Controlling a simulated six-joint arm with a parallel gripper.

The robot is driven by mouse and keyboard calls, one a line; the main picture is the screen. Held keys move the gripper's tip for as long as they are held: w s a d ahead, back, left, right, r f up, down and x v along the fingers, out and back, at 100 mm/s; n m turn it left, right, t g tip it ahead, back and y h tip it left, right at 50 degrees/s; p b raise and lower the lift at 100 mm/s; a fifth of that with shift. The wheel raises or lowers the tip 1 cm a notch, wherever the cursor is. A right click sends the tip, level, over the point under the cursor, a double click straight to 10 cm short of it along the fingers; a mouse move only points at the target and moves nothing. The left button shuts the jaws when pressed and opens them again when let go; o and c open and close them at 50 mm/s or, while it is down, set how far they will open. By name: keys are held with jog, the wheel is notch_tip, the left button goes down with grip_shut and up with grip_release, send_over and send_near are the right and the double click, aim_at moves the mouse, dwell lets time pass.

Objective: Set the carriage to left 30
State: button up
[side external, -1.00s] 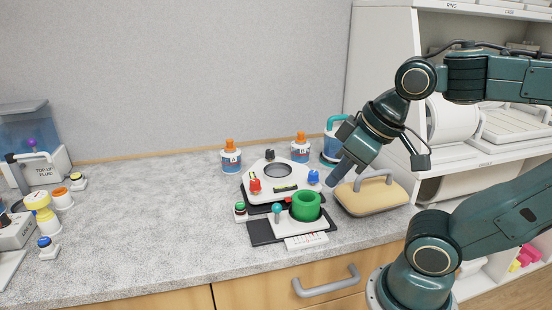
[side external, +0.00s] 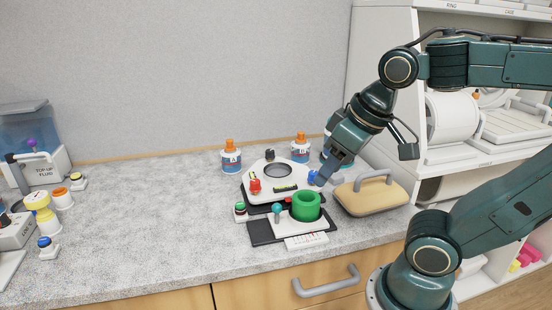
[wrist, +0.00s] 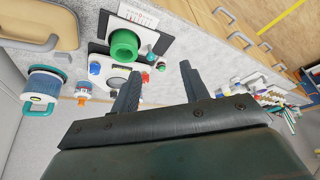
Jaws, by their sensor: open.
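The carriage (side external: 290,222) is a white block bearing a green cup (side external: 307,206) and a teal-topped knob (side external: 277,209). It sits on a dark rail plate (side external: 261,232). A white scale card (side external: 306,241) lies at its front edge, its marks too small to read. In the wrist view the green cup (wrist: 124,43), teal knob (wrist: 151,55) and scale card (wrist: 138,14) show beyond the fingers.
Behind the carriage is a white device (side external: 262,188) with a round opening, red, blue and black knobs. A tan pad with a grey handle (side external: 370,196) lies to the right. Two orange-capped bottles (side external: 231,160) stand behind.

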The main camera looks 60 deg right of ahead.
jog(key=w+d+r+m+g, duration=0.1)
jog(key=w+d+m+g, duration=0.2)
jog(key=w, duration=0.4)
jog(key=m+g+h, duration=0.1)
jog(key=m+g, duration=0.2)
jog(key=m, duration=0.3)
send_over(275, 205)
jog(key=a, duration=0.1)
notch_tip(275, 205, down, 3)
jog(key=shift+w+a+f+m+g, duration=0.1)
jog(key=shift+w+f+m+g, duration=0.15)
jog(key=shift+w, duration=0.3)
jog(key=shift+w+a+m+g, duration=0.15)
jog(key=shift+w+m, duration=0.2)
jog(key=shift+w, duration=0.2)
jog(key=shift+d+f, duration=0.1)
jog(key=shift+f, duration=0.1)
jog(key=f, duration=0.4)
jog(key=s+d+f, duration=0.1)
jog(key=f, duration=0.3)
jog(key=s+f, duration=0.1)
jog(key=f, duration=0.4)
jog(key=shift+s+d+f, duration=0.1)
jog(key=shift+d, duration=0.1)
grip_shut()
